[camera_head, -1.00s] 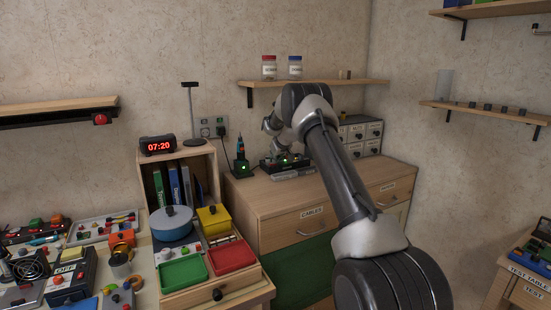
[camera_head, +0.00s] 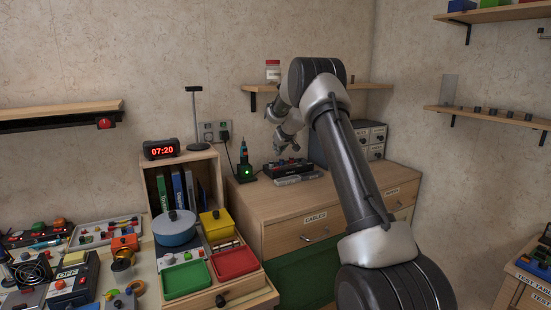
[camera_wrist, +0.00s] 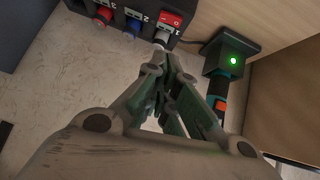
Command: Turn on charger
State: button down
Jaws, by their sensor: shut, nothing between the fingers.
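The charger (camera_head: 245,172) is a dark stand on the cabinet top with a green-and-black tool upright in it. Its green light glows; in the wrist view the charger (camera_wrist: 222,55) is at the upper right with the light lit. A black box (camera_head: 287,167) with coloured parts sits to its right. In the wrist view the box (camera_wrist: 125,14) carries numbers, a red switch (camera_wrist: 171,19), and red, blue and grey plugs. My gripper (camera_head: 280,150) is shut and empty above the box. Its fingertips (camera_wrist: 167,68) appear close to the grey plug (camera_wrist: 163,38); contact is unclear.
A grey bar (camera_head: 298,179) lies in front of the box. A drawer unit (camera_head: 370,138) stands behind right. A shelf (camera_head: 368,87) with a jar (camera_head: 273,71) hangs above. A wall socket (camera_head: 208,131) and organiser with clock (camera_head: 161,149) are left.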

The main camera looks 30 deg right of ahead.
jog(key=v, duration=0.5)
jog(key=shift+s, duration=0.15)
jog(key=shift+d+r, duration=0.25)
jog(key=shift+d, duration=0.25)
send_over(278, 168)
jog(key=f, duration=0.7)
jog(key=shift+a+f, duration=0.1)
jog(key=shift+a, duration=0.1)
jog(key=shift+d+f, duration=0.2)
jog(key=shift+f, duration=1.7)
